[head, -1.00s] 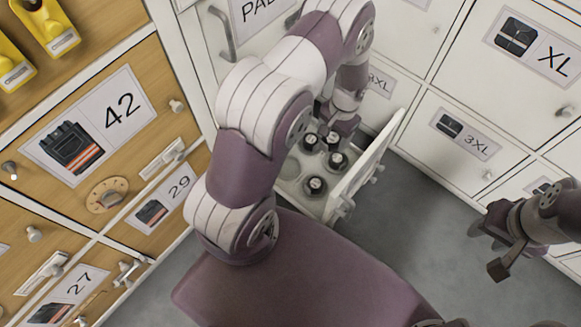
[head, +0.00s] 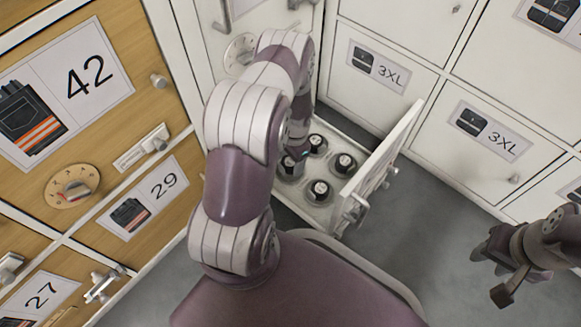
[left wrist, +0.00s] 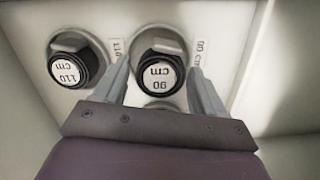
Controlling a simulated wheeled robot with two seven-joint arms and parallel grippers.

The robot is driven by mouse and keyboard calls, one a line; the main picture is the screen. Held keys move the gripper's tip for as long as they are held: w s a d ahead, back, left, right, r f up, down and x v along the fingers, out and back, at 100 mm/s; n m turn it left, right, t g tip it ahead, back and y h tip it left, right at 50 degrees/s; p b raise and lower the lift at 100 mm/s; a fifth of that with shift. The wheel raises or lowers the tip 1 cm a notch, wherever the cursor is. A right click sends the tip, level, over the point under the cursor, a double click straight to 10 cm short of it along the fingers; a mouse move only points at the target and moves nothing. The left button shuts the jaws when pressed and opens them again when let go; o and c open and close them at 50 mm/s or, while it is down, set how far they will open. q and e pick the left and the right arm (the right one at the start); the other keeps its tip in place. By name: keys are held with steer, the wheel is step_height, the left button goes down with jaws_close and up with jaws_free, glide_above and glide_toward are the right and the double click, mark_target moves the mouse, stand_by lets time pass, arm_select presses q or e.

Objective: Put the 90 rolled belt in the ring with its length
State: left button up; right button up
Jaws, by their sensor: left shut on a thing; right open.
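In the left wrist view the rolled belt marked 90 cm (left wrist: 160,75) is dark with a white round label. My left gripper (left wrist: 159,70) is shut on it, one finger on each side. It is at a ring beside a label reading 90 cm (left wrist: 200,55); I cannot tell how deep it sits. Left of it a belt marked 110 cm (left wrist: 75,65) stands at the 110 label. In the head view my left gripper (head: 298,153) is low in the open white drawer (head: 385,150), partly hidden by my arm. My right gripper (head: 497,268) is open and empty, over the floor.
Several dark rolled belts, one (head: 343,163) near the panel, stand in the drawer. White cabinets marked 3XL (head: 490,130) stand behind and to the right. A wooden cabinet marked 42 (head: 95,75) is on the left. Grey floor (head: 420,215) is free right of the drawer.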

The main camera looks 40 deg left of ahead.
arm_select(q)
step_height(320, 180, down, 2)
steer(key=shift+f+b, duration=0.25)
steer(key=shift+b, duration=0.15)
steer(key=shift+r+p, duration=0.3)
steer(key=shift+c, duration=0.6)
steer(key=shift+f, duration=0.2)
steer(key=o, duration=1.2)
arm_select(e)
steer(key=shift+f, duration=0.95)
arm_select(q)
steer(key=shift+r, duration=0.2)
arm_select(e)
steer(key=shift+r, duration=0.1)
